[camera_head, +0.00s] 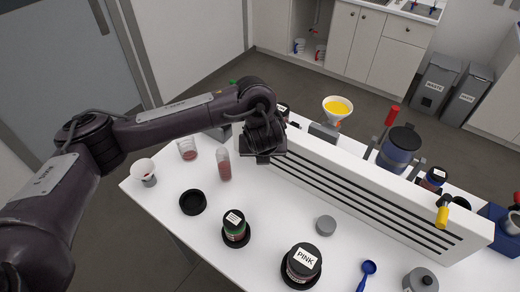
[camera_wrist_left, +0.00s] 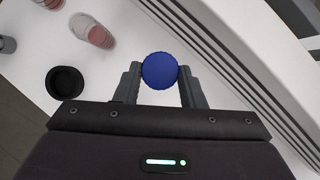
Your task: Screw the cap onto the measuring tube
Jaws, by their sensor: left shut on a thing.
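My left gripper (camera_head: 262,158) hangs at the near face of the white slotted panel. In the left wrist view its fingers (camera_wrist_left: 160,82) are shut on a round blue cap (camera_wrist_left: 160,71), seen from above. What is below the cap is hidden. A tall clear tube with pink liquid (camera_head: 224,166) stands upright on the table, just left of my gripper in the head view. A wider clear beaker with pink liquid (camera_head: 188,151) stands farther left. I cannot tell for certain which is the measuring tube. My right gripper is out of view.
The slotted white panel (camera_head: 360,197) runs along the table beside my gripper. A funnel with yellow powder (camera_head: 337,107) is behind the panel.

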